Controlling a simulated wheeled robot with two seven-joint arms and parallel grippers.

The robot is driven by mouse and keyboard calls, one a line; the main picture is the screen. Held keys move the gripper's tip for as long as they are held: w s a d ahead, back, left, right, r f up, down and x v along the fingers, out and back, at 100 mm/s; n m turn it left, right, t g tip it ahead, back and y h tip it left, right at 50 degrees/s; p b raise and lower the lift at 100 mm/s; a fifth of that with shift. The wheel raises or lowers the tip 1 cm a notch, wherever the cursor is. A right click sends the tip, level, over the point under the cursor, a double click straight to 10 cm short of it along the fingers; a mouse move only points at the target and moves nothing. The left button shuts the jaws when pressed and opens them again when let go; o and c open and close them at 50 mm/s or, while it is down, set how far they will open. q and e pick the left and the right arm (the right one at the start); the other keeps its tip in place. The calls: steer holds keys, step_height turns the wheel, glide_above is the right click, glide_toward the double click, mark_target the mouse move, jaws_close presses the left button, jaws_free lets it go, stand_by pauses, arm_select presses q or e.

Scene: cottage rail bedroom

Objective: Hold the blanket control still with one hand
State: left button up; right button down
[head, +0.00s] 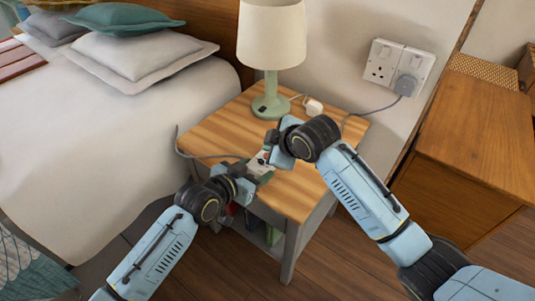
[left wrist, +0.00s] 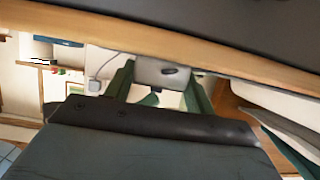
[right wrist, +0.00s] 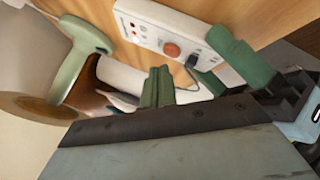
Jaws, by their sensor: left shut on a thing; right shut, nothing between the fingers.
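The blanket control (head: 259,165) is a pale box near the front left edge of the bedside table. In the right wrist view the control (right wrist: 150,28) shows a round orange-red button, small lights and a cable at one end. My left gripper (head: 249,178) is shut on the control's near end; in the left wrist view its green fingers (left wrist: 160,92) flank the pale end of the control (left wrist: 150,72). My right gripper (head: 270,149) is shut and empty, just beyond the control.
A green lamp (head: 270,40) with a cream shade and a small white plug-like item (head: 313,106) stand at the back of the bedside table (head: 235,125). The bed (head: 110,125) is left. A wall socket (head: 398,66) holds a grey plug and cable. A wooden cabinet (head: 470,150) is right.

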steer(key=shift+f, duration=0.1)
steer(key=shift+f, duration=0.35)
steer(key=shift+f, duration=0.5)
stand_by(0.9)
steer(key=shift+r, duration=0.9)
steer(key=shift+r, duration=0.1)
step_height(320, 180, up, 5)
steer(key=shift+f, duration=0.1)
stand_by(0.7)
